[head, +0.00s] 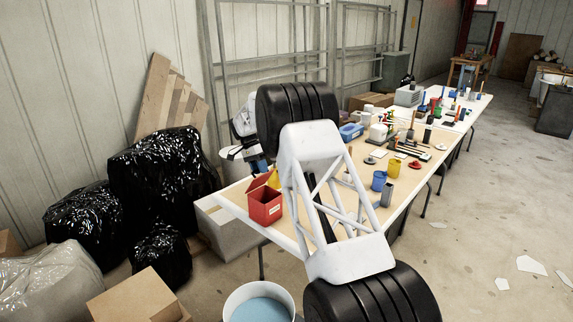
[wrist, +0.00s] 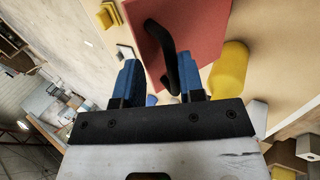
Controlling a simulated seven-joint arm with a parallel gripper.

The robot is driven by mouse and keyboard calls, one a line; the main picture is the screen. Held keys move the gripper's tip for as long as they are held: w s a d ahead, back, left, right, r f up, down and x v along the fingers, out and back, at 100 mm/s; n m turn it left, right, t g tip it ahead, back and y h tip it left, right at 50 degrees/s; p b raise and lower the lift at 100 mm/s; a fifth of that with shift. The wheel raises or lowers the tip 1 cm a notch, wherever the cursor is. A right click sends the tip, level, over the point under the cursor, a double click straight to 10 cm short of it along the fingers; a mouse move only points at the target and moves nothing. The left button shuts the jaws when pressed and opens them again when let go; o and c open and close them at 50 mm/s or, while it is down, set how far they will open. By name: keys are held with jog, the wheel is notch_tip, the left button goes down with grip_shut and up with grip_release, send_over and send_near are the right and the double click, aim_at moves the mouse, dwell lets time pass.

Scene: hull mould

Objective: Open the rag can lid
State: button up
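The rag can (head: 265,207) is a red box with a white label, standing on the near left end of the long table in the head view. Its lid (head: 258,181) appears tilted up at the can's left side, with a dark gap below. In the wrist view the red lid (wrist: 205,30) shows with a black curved handle (wrist: 163,45). My gripper (wrist: 158,62) has two blue fingers spread apart. The handle's lower end shows between them, nearer the right finger; I cannot tell whether they touch. The gripper's fingertips are not clear in the head view.
A yellow object (wrist: 228,68) stands close beside the can. Blue (head: 379,180) and yellow cups (head: 395,168) and many small items cover the table (head: 345,225) farther right. Black bags (head: 160,180) and cardboard boxes lie on the floor at left. A blue-filled bucket (head: 259,306) is in front.

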aim_at(267, 176)
jog(key=shift+s+d+f, duration=0.15)
jog(key=shift+s+d, duration=0.35)
jog(key=shift+s+d+f+t+y, duration=0.9)
jog(key=shift+s+d+t+y, duration=0.1)
jog(key=shift+t+y, duration=0.2)
jog(key=shift+s+d+f+t+y, duration=1)
jog(key=shift+f+t+y, duration=0.6)
jog(key=shift+f, duration=0.15)
jog(key=s+d+r, duration=0.2)
jog(key=s+r, duration=0.2)
jog(key=r, duration=0.3)
jog(key=s+d+r+n, duration=0.1)
jog(key=s+d+r, duration=0.2)
jog(key=s+r, duration=0.2)
jog(key=shift+s+r, duration=0.3)
jog(key=shift+r, duration=1.25)
